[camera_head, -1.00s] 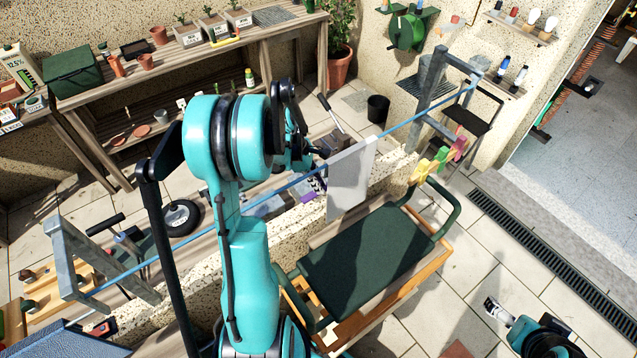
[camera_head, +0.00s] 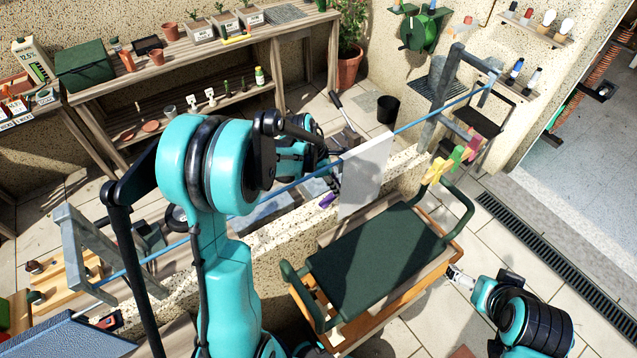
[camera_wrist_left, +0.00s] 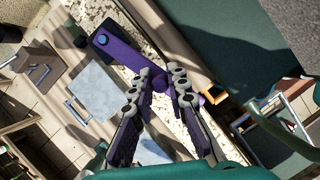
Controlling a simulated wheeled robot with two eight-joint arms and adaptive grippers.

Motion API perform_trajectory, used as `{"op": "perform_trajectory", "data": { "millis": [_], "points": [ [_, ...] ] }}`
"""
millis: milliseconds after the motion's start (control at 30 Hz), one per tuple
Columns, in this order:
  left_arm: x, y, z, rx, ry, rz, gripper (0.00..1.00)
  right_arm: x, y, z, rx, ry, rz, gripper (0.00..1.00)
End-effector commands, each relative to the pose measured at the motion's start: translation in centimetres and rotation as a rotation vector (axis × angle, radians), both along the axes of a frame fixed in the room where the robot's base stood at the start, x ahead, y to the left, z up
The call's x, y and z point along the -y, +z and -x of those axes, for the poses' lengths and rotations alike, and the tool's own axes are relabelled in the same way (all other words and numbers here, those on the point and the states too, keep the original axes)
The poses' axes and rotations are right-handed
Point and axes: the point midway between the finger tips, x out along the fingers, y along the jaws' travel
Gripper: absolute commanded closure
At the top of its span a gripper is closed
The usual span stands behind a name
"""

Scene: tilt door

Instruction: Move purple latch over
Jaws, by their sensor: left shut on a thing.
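The purple latch is a flat bar; in the left wrist view the purple latch (camera_wrist_left: 122,57) runs from a round pivot at upper left down between my fingers. My left gripper (camera_wrist_left: 162,76) is shut on it near the middle of that view. In the head view a small part of the purple latch (camera_head: 327,200) shows beside the pale upright panel (camera_head: 366,172). My left gripper (camera_head: 334,174) is there too, partly hidden by its own arm and the panel. My right gripper (camera_head: 457,274) is right of the cart, too small to read its fingers.
A green-topped wooden cart (camera_head: 375,262) stands in front of the low speckled wall. A thin blue bar (camera_head: 425,116) crosses the scene between grey metal frames. A workbench (camera_head: 205,60) with pots stands behind. Open paving lies at the right.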

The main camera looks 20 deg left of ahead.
Motion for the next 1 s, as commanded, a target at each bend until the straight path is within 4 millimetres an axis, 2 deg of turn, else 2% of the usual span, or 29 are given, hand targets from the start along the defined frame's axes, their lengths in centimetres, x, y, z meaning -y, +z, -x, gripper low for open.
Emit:
{"op": "perform_trajectory", "data": {
  "millis": [233, 267, 300, 333, 700, 867, 1000],
  "points": [
    [0.1, 0.0, 0.0, 0.000, -0.003, 0.001, 1.00, 0.0, 0.0, 0.0, 0.000, 0.000, 0.000, 0.06],
    [0.1, 0.0, 0.0, 0.000, -0.003, 0.001, 0.77, 0.0, 0.0, 0.0, 0.000, 0.000, 0.000, 0.06],
    [0.0, 0.0, 0.0, 0.000, -0.003, 0.001, 0.67, 0.0, 0.0, 0.0, 0.000, 0.000, 0.000, 0.06],
    [0.0, 0.0, 0.0, 0.000, -0.003, 0.001, 0.63, 0.0, 0.0, 0.0, 0.000, 0.000, 0.000, 0.06],
    [-0.2, 0.5, 0.1, 0.000, -0.001, 0.000, 0.63, 0.0, 0.0, 0.0, 0.000, 0.000, 0.000, 0.06],
    [-1.0, 2.9, 0.7, -0.002, 0.000, 0.001, 0.63, 0.0, 0.0, 0.0, 0.000, 0.000, 0.000, 0.06],
    [-2.1, 5.8, 1.3, -0.001, 0.001, 0.002, 0.63, 0.0, 0.0, 0.0, 0.000, 0.000, 0.000, 0.06]
  ]
}}
